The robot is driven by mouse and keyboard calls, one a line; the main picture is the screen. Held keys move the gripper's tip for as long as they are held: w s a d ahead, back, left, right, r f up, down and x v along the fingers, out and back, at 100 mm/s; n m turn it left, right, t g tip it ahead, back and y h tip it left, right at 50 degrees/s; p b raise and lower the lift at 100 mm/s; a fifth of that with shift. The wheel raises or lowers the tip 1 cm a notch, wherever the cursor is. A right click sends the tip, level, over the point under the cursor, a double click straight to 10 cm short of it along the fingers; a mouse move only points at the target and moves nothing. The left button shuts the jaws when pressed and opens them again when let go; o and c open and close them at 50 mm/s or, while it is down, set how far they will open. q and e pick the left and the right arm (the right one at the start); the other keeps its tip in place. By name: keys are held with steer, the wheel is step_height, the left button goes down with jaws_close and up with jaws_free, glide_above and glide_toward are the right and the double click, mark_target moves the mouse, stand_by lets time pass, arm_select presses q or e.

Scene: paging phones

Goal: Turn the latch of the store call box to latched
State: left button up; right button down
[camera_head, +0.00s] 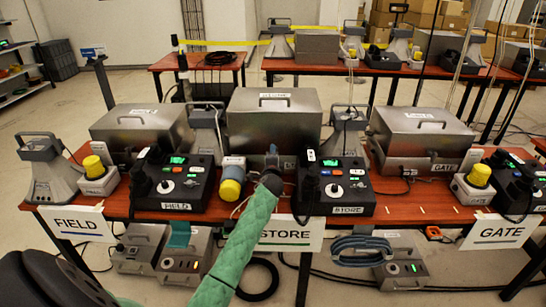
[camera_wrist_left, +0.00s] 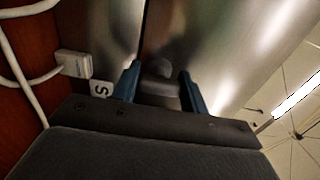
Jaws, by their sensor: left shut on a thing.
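The store call box (camera_head: 247,127) is a grey metal case with a handle on its lid, on the middle of the front table above the STORE sign (camera_head: 291,235). My left gripper (camera_head: 272,160) is at its front face, at the end of the green-sleeved arm. In the left wrist view my blue fingers (camera_wrist_left: 159,88) stand either side of a small dark grey latch (camera_wrist_left: 160,72) on the metal front and are shut on it. The fingers hide part of the latch, and its exact turn is hard to tell. My right gripper is not in view.
A yellow-capped unit (camera_head: 231,180) stands close left of my left gripper. A black STORE console (camera_head: 343,187) is close right. Similar FIELD (camera_head: 136,124) and GATE (camera_head: 420,132) cases flank the store box. A white cable (camera_wrist_left: 25,75) runs at left in the wrist view.

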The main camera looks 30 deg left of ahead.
arm_select(q)
steer(key=o, duration=1)
steer(key=shift+a, duration=0.1)
steer(key=shift+s, duration=0.1)
steer(key=b+v, duration=0.1)
steer(key=v, duration=0.6)
steer(key=shift+s+d, duration=0.25)
steer(key=shift+s, duration=0.05)
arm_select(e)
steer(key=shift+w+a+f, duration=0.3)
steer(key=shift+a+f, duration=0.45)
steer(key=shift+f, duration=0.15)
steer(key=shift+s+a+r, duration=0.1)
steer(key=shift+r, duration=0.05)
